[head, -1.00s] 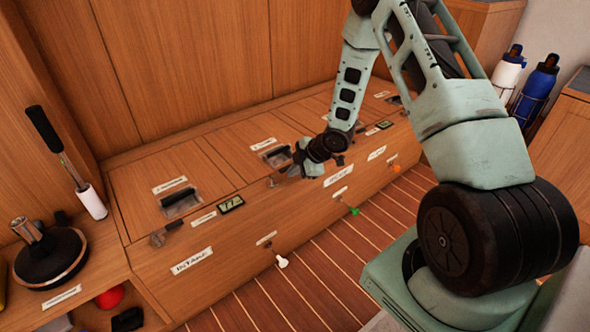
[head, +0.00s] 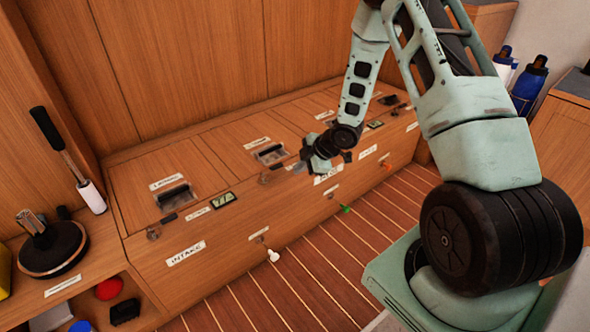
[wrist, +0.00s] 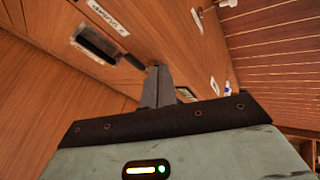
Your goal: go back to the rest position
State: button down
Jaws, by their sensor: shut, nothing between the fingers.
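My gripper (head: 300,167) is at the end of my pale green arm, in front of the upper edge of the wooden bench (head: 225,240) in the head view. In the wrist view its fingers (wrist: 158,88) are together with nothing between them. Bench lids with dark recessed handles (head: 172,194) lie left of and behind it. The gripper appears apart from the bench, though its exact clearance cannot be told. Part of a label on the bench front is hidden behind the wrist.
A black winch (head: 52,250) with an upright handle (head: 62,150) nearby stands at the left. White (head: 273,255) and green (head: 346,209) knobs stick out from the bench front. A blue bottle (head: 528,85) stands at the back right. The striped floor (head: 300,275) is clear.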

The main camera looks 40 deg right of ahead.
jog(key=shift+w+d+p+v, duration=0.15)
jog(key=shift+p+v, duration=0.35)
jog(key=shift+v, duration=0.85)
jog(key=shift+w+d+p+v, duration=0.15)
jog(key=shift+p+v, duration=0.3)
jog(key=shift+v, duration=0.95)
jog(key=s+a+r+m+g+h, duration=0.1)
jog(key=s+a+r+m, duration=0.15)
jog(key=a+r, duration=0.6)
jog(key=s+a+r+m+g+h, duration=0.1)
jog(key=s+a+r+g, duration=0.3)
jog(key=a, duration=0.7)
jog(key=s+a+r+m, duration=0.1)
jog(key=s+a+r, duration=0.1)
jog(key=s+a, duration=0.35)
jog(key=s+a+r+m+g, duration=0.1)
jog(key=s+a+r, duration=0.15)
jog(key=s, duration=0.65)
jog(key=s+a+r+m, duration=0.1)
jog(key=s+a+r, duration=0.2)
jog(key=s, duration=0.4)
notch_tip(320, 180, up, 29)
jog(key=p, duration=2.9)
jog(key=shift+s+g+h, duration=0.2)
jog(key=shift+g+h, duration=0.1)
jog(key=shift+h, duration=0.1)
jog(key=shift+f, duration=0.1)
